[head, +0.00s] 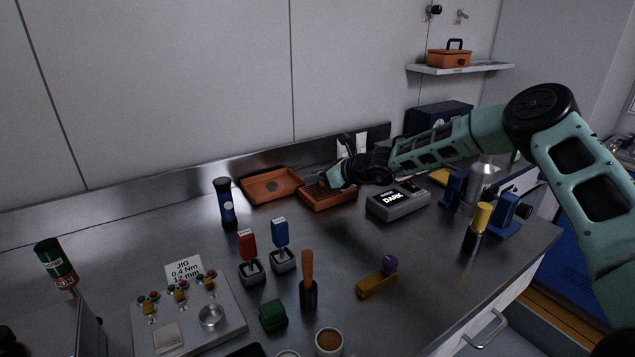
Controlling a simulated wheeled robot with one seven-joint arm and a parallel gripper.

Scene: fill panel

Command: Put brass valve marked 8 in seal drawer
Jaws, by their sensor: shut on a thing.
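My gripper (321,182) is at the back of the counter, low over an orange tray (335,203) with a slatted inside. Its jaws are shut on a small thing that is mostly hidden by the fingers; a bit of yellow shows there. I cannot read a mark on it, so I cannot tell whether it is the brass valve marked 8. A white drawer front with a metal handle (484,330) is under the counter at lower right. It looks shut, and no label on it is readable.
A second orange tray (270,186) is left of my gripper. A grey box reading DARK (398,203) stands to the right. A blue flashlight (226,203), stamps, a jig panel (190,315) and a cup (328,343) stand on the counter.

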